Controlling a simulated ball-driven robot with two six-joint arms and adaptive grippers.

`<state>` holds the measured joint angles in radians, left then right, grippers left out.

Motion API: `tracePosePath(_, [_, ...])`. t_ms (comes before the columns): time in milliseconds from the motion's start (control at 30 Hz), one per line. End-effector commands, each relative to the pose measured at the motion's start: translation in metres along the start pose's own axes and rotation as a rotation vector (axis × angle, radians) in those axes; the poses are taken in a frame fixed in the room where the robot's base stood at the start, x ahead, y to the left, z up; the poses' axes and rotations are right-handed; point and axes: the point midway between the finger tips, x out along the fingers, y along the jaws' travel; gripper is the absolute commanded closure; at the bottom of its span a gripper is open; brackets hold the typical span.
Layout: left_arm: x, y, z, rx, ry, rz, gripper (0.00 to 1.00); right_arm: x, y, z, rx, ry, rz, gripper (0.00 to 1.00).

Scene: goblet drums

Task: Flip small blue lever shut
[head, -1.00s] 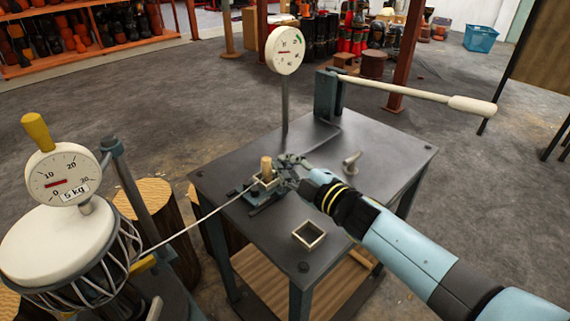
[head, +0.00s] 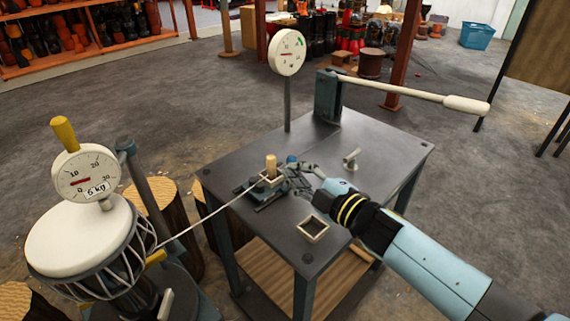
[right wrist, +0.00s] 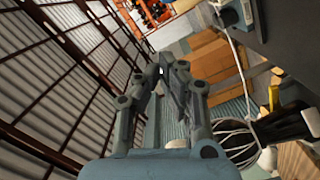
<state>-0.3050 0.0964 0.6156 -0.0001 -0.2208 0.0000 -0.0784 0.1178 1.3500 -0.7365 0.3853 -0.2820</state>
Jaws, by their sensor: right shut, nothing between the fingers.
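A small blue knob (head: 291,159), which looks like the end of the small blue lever, shows just behind the dark clamp block (head: 272,192) on the metal table (head: 250,140). I cannot make out the lever's arm or its angle. A wooden peg (head: 270,165) stands upright in the clamp block. My right gripper (head: 303,167) is shut and empty, just right of the knob; I cannot tell whether it touches it. In the right wrist view its fingers (right wrist: 172,75) come together with nothing between them. My left gripper is not in view.
A pale cord (head: 205,219) runs from the clamp block to the goblet drum (head: 75,240) at left. A dial on a post (head: 287,52), a long white-handled lever (head: 415,92), a small metal handle (head: 351,158) and an open square box (head: 313,228) are on the table.

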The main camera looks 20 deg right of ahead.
Motion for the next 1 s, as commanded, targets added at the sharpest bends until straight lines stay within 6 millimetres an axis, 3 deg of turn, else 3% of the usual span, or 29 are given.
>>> tracePosePath(167, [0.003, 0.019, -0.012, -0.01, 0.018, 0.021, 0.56, -0.033, -0.001, 0.0, 0.0, 0.0, -0.002, 1.0])
tracePosePath(300, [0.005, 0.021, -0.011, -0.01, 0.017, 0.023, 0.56, -0.048, -0.001, 0.0, -0.001, 0.0, -0.001, 1.0])
tracePosePath(1000, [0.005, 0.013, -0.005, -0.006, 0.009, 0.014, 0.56, -0.053, 0.001, 0.0, 0.005, -0.009, 0.001, 1.0])
